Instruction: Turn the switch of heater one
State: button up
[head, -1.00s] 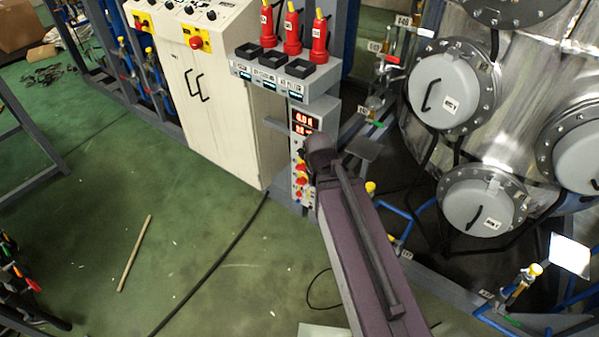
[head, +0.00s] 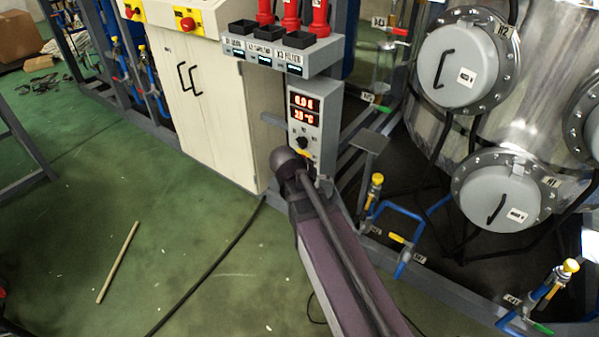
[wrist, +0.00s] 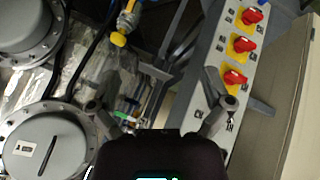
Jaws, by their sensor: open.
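The grey control box (head: 304,112) with red digital displays shows in the head view. In the wrist view the switch panel (wrist: 212,54) slants along the right, with three red switches on yellow plates: upper (wrist: 252,15), middle (wrist: 241,44) and lower (wrist: 234,76). I cannot read which one is heater one. My gripper (wrist: 160,104) is open and empty, its fingers spread wide. Its right finger overlaps the panel's lower part in the picture; contact cannot be told.
A white cabinet (head: 205,110) stands left of the box. Red-handled tools (head: 290,15) sit in a holder above it. The vessel's round hatches (head: 499,195) and blue pipes (head: 400,212) lie to the right. The green floor is mostly open on the left, with a stick (head: 118,262).

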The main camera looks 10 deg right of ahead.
jog(key=w+a+f+m+t+h+b, duration=0.4)
jog(key=w+a+f+t+b, duration=0.5)
jog(key=b, duration=1.5)
jog(key=w+a+f+h, duration=0.2)
jog(key=w, duration=0.2)
jog(key=shift+w+f, duration=0.15)
jog(key=shift+w, duration=0.25)
jog(key=x, duration=1.3)
jog(key=shift+w+d, duration=0.3)
jog(key=c, duration=1.1)
